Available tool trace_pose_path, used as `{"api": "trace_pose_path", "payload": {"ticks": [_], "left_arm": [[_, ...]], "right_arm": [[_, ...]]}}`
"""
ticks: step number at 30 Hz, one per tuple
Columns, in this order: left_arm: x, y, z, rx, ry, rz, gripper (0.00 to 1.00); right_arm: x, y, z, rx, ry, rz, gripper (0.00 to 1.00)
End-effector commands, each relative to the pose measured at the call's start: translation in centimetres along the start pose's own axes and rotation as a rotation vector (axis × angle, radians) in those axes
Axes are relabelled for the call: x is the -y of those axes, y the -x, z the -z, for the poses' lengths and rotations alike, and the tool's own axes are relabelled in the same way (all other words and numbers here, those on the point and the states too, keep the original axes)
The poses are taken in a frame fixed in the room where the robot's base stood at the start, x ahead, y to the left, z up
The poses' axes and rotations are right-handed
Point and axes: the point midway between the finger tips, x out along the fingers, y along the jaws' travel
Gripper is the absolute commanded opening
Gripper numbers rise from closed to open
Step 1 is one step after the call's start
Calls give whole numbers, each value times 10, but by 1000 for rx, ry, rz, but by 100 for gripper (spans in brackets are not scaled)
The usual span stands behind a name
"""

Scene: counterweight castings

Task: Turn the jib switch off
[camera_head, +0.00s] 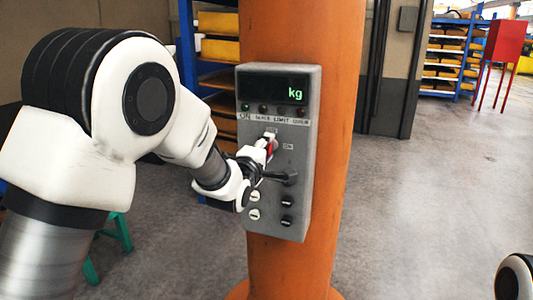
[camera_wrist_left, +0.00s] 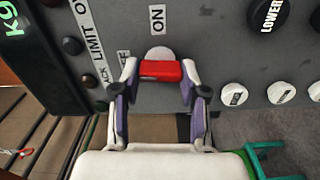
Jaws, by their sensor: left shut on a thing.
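The jib switch is a red lever (camera_wrist_left: 160,70) on a grey control box (camera_head: 290,225), which is fixed to an orange column. In the left wrist view the lever lies between the two fingers of my left gripper (camera_wrist_left: 158,78), which is shut on it. An "ON" label (camera_wrist_left: 157,18) stands just beyond the switch's round pale base. In the head view my left gripper (camera_head: 268,146) reaches the box from the left and partly hides the red lever. Another label above the switch is too small to read surely. My right gripper is out of view.
The box carries a display (camera_head: 277,90) showing "kg", a row of small lamps, a black knob (camera_head: 289,177) and several buttons beneath. The orange column (camera_head: 335,120) stands behind it. Shelves with yellow bins (camera_head: 218,50) are at the back. Open floor (camera_head: 440,190) lies to the right.

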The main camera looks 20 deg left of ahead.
Motion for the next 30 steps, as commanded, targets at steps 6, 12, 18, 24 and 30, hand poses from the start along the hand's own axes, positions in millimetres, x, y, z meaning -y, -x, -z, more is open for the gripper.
{"api": "trace_pose_path", "payload": {"ticks": [6,12,18,24,30], "left_arm": [[1,0,0,-1,78,0,9],[1,0,0,-1,104,0,9],[1,0,0,-1,105,1,9],[1,0,0,-1,105,1,65],[1,0,0,0,104,1,69]], "right_arm": [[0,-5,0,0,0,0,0],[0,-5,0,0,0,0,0],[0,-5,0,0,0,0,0],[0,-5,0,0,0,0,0],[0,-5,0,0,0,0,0]]}}
